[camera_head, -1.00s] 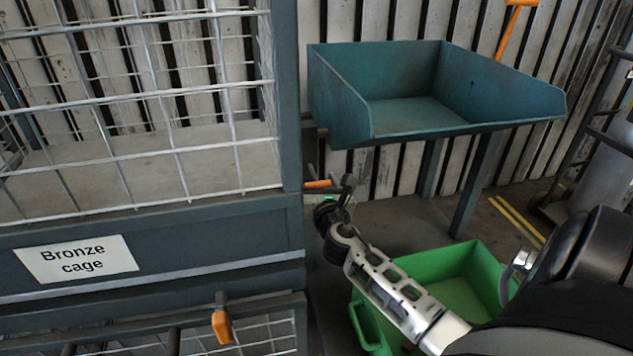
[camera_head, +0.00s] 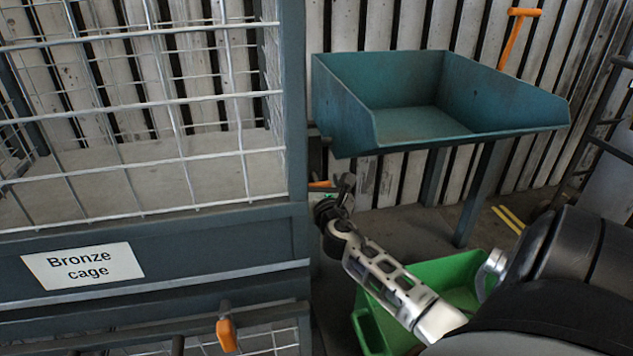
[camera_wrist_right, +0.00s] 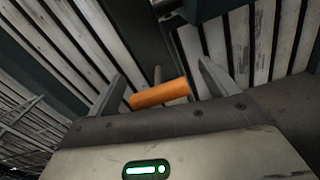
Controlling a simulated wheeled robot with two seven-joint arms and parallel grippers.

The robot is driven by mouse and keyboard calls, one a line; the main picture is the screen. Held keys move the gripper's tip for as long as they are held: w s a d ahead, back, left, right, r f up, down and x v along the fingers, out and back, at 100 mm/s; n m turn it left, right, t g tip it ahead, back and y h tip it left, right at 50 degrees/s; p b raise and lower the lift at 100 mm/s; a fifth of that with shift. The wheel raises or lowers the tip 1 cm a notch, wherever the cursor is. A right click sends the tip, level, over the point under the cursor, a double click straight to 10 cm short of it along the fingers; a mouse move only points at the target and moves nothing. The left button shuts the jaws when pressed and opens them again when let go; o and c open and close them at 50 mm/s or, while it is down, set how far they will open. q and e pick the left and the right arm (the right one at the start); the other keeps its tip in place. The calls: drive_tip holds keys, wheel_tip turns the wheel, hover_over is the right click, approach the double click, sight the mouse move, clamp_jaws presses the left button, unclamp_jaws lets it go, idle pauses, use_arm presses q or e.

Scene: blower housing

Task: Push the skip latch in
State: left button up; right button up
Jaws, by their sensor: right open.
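The skip is a teal open tray (camera_head: 420,122) on legs, right of the cage in the head view. A small orange latch handle (camera_head: 320,184) shows below the skip's left end, beside the cage post. My right gripper (camera_head: 344,186) is at this handle, partly in front of it. In the right wrist view the orange handle (camera_wrist_right: 160,94) lies crosswise between the two open fingers of my right gripper (camera_wrist_right: 162,74). I cannot tell whether the fingers touch it. A dark bar with a thin rod stands behind the handle. My left gripper is not in view.
The wire cage (camera_head: 295,130) with a "Bronze cage" label (camera_head: 83,266) fills the left. Another orange handle (camera_head: 226,335) hangs on its lower front. A green bin (camera_head: 440,272) stands on the floor under my right arm. An orange-handled tool (camera_head: 520,12) leans behind the skip.

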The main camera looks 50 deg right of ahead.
drive_tip(key=shift+s+a, duration=0.1)
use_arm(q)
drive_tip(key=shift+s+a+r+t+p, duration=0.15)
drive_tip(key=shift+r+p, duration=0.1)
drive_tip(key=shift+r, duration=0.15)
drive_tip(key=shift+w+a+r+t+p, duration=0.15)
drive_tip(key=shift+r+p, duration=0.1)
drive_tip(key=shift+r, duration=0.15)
use_arm(e)
drive_tip(key=v, duration=1.5)
drive_tip(key=shift+s+a, duration=0.2)
drive_tip(key=shift+s, duration=0.05)
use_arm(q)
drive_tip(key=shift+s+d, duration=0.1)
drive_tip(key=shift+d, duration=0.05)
